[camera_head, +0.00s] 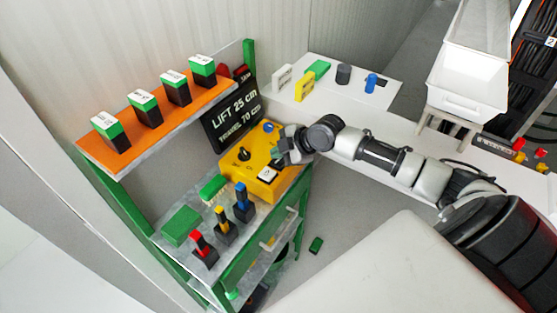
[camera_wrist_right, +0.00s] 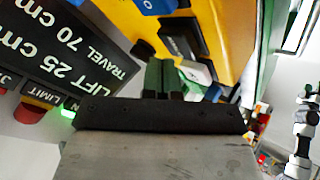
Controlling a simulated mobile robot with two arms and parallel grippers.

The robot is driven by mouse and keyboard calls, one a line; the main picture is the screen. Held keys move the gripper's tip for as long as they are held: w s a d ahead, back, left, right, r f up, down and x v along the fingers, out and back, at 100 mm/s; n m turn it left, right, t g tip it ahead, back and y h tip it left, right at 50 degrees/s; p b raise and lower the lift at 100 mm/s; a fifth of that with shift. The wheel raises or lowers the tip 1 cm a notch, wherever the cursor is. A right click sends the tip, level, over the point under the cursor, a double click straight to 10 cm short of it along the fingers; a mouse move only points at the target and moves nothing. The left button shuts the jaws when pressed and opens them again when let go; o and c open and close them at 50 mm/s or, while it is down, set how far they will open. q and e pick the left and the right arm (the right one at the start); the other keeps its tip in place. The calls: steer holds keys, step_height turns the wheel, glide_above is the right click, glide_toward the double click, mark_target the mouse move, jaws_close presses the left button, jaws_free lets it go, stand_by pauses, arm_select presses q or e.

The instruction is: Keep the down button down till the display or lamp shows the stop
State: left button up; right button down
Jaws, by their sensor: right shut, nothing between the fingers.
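The yellow control box (camera_head: 262,190) stands on the green-framed bench. It carries a blue button (camera_head: 269,127), a black knob (camera_head: 243,153) and a white button (camera_head: 268,174). Which one is the down button I cannot read. My right gripper (camera_head: 280,156) is shut and empty at the box's right side. In the right wrist view its green fingertips (camera_wrist_right: 162,66) are close to a black part (camera_wrist_right: 180,40) on the box; contact is unclear. The black display (camera_head: 232,115) reads LIFT 25 cm, TRAVEL 70 cm. My left gripper is out of view.
An orange shelf (camera_head: 150,115) with several green-and-black blocks hangs above the bench. Red, yellow and blue-topped upright parts (camera_head: 223,226) stand in front of the box. A white table (camera_head: 385,90) with small parts lies behind my right arm. A green block (camera_head: 316,245) is on the floor.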

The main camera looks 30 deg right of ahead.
mark_target(278, 162)
steer(key=shift+f+b, duration=0.4)
steer(key=shift+f, duration=0.3)
stand_by(1.8)
steer(key=shift+r, duration=0.1)
stand_by(1.3)
steer(key=shift+r+p, duration=0.75)
steer(key=shift+r, duration=0.1)
step_height(278, 162, up, 5)
steer(key=p, duration=0.4)
steer(key=shift+r, duration=0.1)
